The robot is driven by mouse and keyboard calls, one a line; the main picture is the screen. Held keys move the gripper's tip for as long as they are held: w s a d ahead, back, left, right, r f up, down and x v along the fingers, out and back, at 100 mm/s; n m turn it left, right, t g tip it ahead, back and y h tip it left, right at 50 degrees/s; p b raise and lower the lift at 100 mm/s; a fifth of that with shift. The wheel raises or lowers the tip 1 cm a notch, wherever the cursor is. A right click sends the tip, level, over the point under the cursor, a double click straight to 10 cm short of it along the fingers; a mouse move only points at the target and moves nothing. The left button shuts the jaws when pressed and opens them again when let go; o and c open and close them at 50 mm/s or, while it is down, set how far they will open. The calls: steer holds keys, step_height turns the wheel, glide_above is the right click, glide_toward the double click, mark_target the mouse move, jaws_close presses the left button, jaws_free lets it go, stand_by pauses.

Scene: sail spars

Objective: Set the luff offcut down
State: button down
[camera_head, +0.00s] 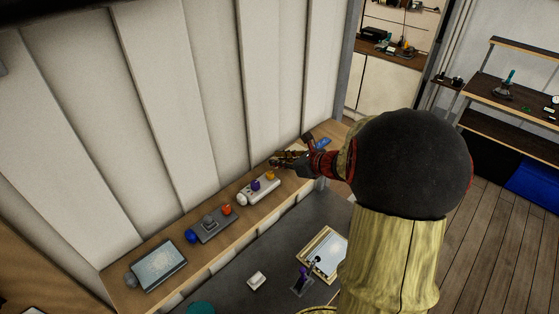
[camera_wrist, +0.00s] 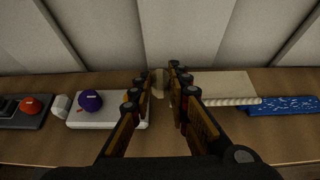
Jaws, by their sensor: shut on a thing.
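The luff offcut (camera_wrist: 228,84) is a flat beige piece with a rope-like pale edge along its near side. It lies level, just right of my gripper (camera_wrist: 160,76) in the wrist view, over or on the wooden shelf. A pale rounded part shows between the fingertips, and the right finger hides where it joins the flat piece. My gripper is shut on it. In the head view my gripper (camera_head: 284,161) is at the far part of the shelf, and the offcut is mostly hidden there. I cannot tell whether the offcut touches the shelf.
The wooden shelf (camera_wrist: 180,146) runs along a pale panelled wall. A blue speckled strip (camera_wrist: 285,106) lies close right of the offcut. A white unit (camera_wrist: 95,122) with a purple knob (camera_wrist: 90,100) stands on the left, beside a dark unit with a red knob (camera_wrist: 30,105).

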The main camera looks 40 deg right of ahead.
steer(key=c, duration=1.7)
jaws_free()
steer(key=shift+r+p, duration=0.5)
steer(key=shift+p, duration=0.1)
steer(key=b+v, duration=0.2)
steer(key=v, duration=0.9)
steer(key=s+a+n+g+y, duration=0.25)
steer(key=a+n+g, duration=0.25)
steer(key=a+n, duration=1.2)
steer(key=s+a+r+n+h, duration=0.1)
steer(key=s+a+n, duration=0.2)
steer(key=n, duration=0.3)
steer(key=s+a+r+n+g+h, duration=0.1)
steer(key=s+a+n, duration=0.2)
steer(key=a+n, duration=0.2)
steer(key=s+a+r+n+h, duration=0.1)
steer(key=s+a+n, duration=0.2)
steer(key=n, duration=0.4)
steer(key=shift+a+g+h, duration=0.25)
steer(key=shift+a+g, duration=0.05)
steer(key=shift+a, duration=0.35)
